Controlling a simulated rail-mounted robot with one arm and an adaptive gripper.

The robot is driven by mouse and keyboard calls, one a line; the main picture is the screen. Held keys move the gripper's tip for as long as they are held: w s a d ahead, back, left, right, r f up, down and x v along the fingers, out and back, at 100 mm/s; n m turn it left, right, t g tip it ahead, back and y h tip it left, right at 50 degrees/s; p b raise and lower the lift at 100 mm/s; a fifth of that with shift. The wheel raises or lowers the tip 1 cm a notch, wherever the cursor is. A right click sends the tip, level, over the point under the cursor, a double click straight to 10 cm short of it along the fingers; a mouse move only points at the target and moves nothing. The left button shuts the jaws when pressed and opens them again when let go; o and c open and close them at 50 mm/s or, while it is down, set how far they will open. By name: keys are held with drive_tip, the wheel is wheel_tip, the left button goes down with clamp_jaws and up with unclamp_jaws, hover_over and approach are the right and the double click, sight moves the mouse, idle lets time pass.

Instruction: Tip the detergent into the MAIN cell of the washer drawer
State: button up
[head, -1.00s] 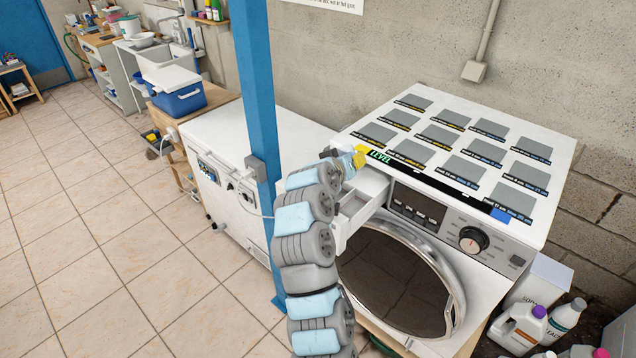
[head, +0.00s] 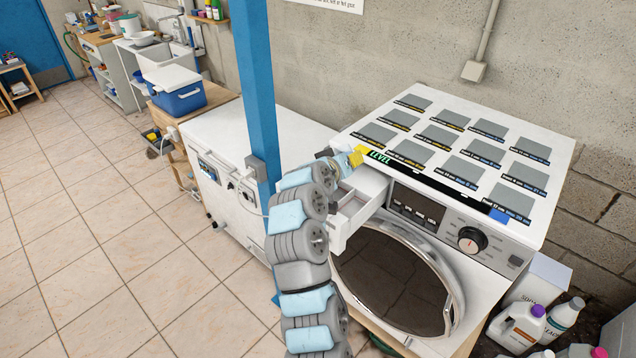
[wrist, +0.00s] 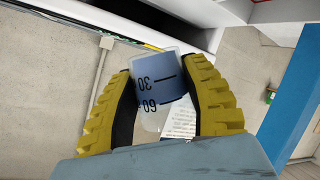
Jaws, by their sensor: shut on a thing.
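My gripper (wrist: 166,95) has yellow ribbed fingers shut on a clear measuring cup (wrist: 156,66). The cup holds blue-grey detergent (wrist: 150,85) and bears marks 30 and 60, which read upside down in the wrist view. The wall conduit is inverted there too, so the cup looks roughly upright. In the head view my gripper (head: 352,158) is over the washer's front left top corner, just above and behind the open drawer (head: 350,228). The cup is mostly hidden there. The drawer shows white walls and a divider; my arm covers part of it, and I cannot read cell labels.
The washer (head: 420,240) has a top with grey panels and a LEVEL strip (head: 385,158). A blue post (head: 258,100) stands close left of my arm. A white chest appliance (head: 235,150) is behind it. Bottles (head: 520,325) stand at the lower right.

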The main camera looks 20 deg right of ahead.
drive_tip(key=shift+w+a+r+n+p, duration=0.3)
drive_tip(key=shift+n+p, duration=0.1)
drive_tip(key=shift+p, duration=0.15)
idle(0.9)
drive_tip(key=shift+w+a+f+n+g+h+p, duration=0.1)
drive_tip(key=shift+a+f+n+g+h+p, duration=0.15)
drive_tip(key=shift+f+n+h+p, duration=0.3)
idle(1.8)
drive_tip(key=shift+r+n+g+h+p, duration=0.25)
drive_tip(key=shift+r+n+h+p, duration=0.25)
drive_tip(key=shift+p, duration=0.45)
idle(0.8)
drive_tip(key=shift+f+n+g+h, duration=0.3)
drive_tip(key=shift+f+n+h, duration=0.05)
drive_tip(key=shift+f+n, duration=0.45)
idle(1.7)
